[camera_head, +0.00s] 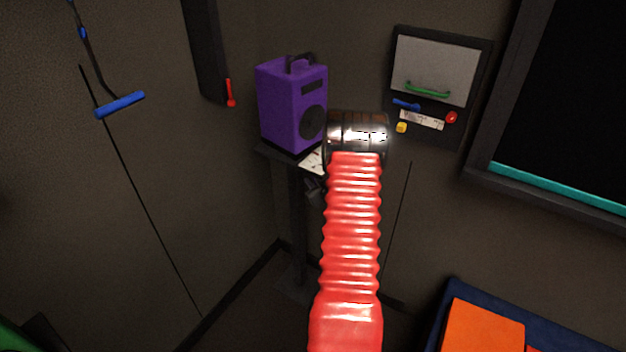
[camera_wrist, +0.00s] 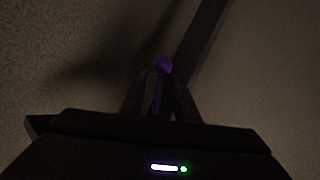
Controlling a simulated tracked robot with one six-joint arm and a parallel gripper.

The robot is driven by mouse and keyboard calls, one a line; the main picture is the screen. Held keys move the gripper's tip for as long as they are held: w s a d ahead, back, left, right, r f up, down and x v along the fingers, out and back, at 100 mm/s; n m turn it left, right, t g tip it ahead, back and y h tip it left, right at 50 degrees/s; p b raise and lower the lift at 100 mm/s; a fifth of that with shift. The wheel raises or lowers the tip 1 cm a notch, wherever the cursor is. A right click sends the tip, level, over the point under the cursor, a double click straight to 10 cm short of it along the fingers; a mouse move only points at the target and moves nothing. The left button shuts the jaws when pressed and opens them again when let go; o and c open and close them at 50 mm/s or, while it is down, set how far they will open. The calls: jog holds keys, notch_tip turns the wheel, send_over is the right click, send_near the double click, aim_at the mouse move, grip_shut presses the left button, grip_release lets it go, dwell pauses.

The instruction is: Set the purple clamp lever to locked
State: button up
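The purple clamp lever (camera_wrist: 158,92) shows in the wrist view as a thin purple bar with a round knob at its top. It stands roughly upright just above the middle of the picture. My gripper (camera_wrist: 159,80) has its two dark fingers on either side of the lever, with the knob showing at or beyond the fingertips. The view is too dark to tell whether the fingers touch the lever. In the head view my red arm and its dark wrist cover the gripper, and the lever is not seen.
A purple speaker (camera_head: 288,108) stands on a dark stand (camera_head: 297,215) left of my wrist. A dark wall panel (camera_head: 453,129) with a green-handled grey door (camera_head: 430,70) is to the right. An orange-topped blue box (camera_head: 484,325) sits low right. A blue handle (camera_head: 120,104) is far left.

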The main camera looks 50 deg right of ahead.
jog(key=shift+w+d+f, duration=0.3)
jog(key=shift+w+d, duration=0.05)
jog(key=shift+w, duration=0.2)
grip_shut()
dwell(1.2)
